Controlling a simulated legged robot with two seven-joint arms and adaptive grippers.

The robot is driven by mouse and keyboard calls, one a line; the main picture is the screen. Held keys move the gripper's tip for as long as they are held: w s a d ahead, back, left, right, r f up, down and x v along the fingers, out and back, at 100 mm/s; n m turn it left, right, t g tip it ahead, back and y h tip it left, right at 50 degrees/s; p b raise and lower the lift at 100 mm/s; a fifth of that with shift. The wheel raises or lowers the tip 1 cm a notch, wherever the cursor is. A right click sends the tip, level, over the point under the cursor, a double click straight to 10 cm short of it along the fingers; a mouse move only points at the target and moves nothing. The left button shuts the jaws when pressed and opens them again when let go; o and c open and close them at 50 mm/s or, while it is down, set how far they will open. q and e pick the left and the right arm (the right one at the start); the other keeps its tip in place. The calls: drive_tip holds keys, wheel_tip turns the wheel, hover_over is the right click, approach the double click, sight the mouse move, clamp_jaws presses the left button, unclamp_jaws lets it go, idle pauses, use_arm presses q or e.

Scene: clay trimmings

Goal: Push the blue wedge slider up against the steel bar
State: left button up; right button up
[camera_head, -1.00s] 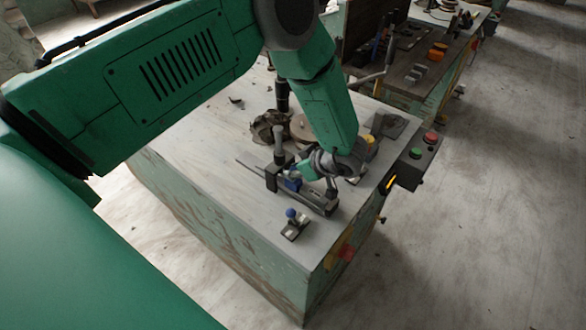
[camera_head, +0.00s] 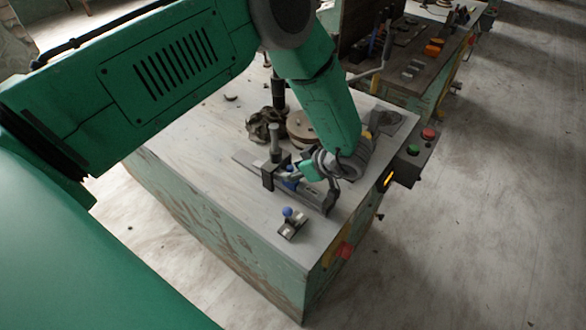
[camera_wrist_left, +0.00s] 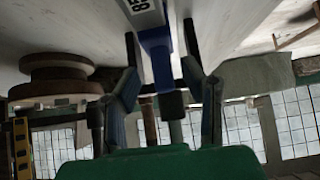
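My left gripper (camera_head: 312,170) reaches down over a dark grey rail (camera_head: 318,198) on the bench. In the left wrist view its two fingers (camera_wrist_left: 162,35) stand apart on either side of a blue piece with a white label, apparently the blue wedge slider (camera_wrist_left: 156,45). A gap shows at the right finger; contact at the left one is unclear. In the head view the slider (camera_head: 290,184) is a small blue patch beside a dark block with an upright grey post (camera_head: 274,143). I cannot tell which part is the steel bar. My right gripper is out of view.
A small plate with a blue knob (camera_head: 288,212) lies nearer the bench's front edge. A button box (camera_head: 412,158) hangs at the right edge. The bench's left part is mostly clear.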

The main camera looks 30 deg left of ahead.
use_arm(q)
drive_tip(key=shift+d+r, duration=0.3)
drive_tip(key=shift+d, duration=0.05)
drive_tip(key=v, duration=1.1)
drive_tip(key=shift+d, duration=0.15)
